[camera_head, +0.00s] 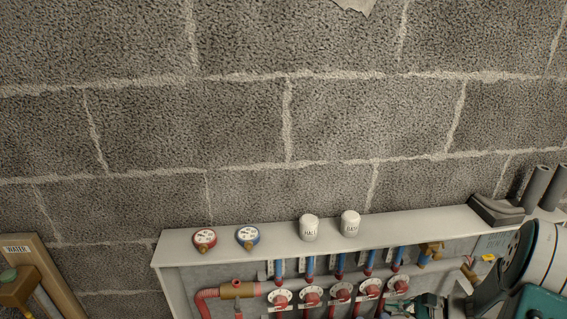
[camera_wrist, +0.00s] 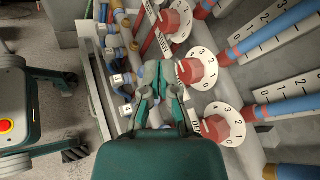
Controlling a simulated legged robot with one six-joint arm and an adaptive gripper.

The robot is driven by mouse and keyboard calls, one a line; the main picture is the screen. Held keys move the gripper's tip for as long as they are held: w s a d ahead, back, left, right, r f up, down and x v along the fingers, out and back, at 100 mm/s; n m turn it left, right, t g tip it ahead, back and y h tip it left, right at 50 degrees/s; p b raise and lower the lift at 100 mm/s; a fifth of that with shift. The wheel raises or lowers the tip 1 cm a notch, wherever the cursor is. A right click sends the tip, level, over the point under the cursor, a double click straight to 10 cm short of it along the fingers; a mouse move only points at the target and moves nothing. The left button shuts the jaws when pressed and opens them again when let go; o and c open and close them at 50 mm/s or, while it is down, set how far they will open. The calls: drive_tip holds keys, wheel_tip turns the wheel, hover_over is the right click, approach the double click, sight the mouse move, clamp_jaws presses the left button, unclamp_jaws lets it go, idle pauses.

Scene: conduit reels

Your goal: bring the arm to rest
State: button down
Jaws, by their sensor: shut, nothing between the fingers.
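My gripper (camera_wrist: 158,72) shows in the wrist view with its fingers together and nothing between them. It is in front of the pipework panel, close to a red valve knob (camera_wrist: 197,70) on a white numbered dial. Whether it touches anything there I cannot tell. In the head view, green and dark parts of my arm show at the lower right, and my fingertips cannot be made out clearly.
A pale cabinet (camera_head: 385,227) carries a red gauge (camera_head: 205,239), a blue gauge (camera_head: 247,237) and two white caps. Several red valve knobs and blue pipes sit below. Dark cylinders (camera_head: 534,188) stand at right. A block wall (camera_head: 240,120) rises behind. Floor (camera_wrist: 45,40) is at left.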

drive_tip(key=s+a+r+n+g+h, duration=0.5)
drive_tip(key=s+a+r+n, duration=0.35)
drive_tip(key=a+r, duration=0.35)
drive_tip(key=s+a+r+n+t+h, duration=0.1)
drive_tip(key=s+r+n+t+h, duration=0.3)
drive_tip(key=s+r+n+h, duration=0.3)
drive_tip(key=shift+s+r+n+h, duration=0.3)
drive_tip(key=shift+s+r+n, duration=0.65)
drive_tip(key=shift+s+r, duration=0.55)
drive_tip(key=shift+w+a+r, duration=0.1)
drive_tip(key=shift+w, duration=0.05)
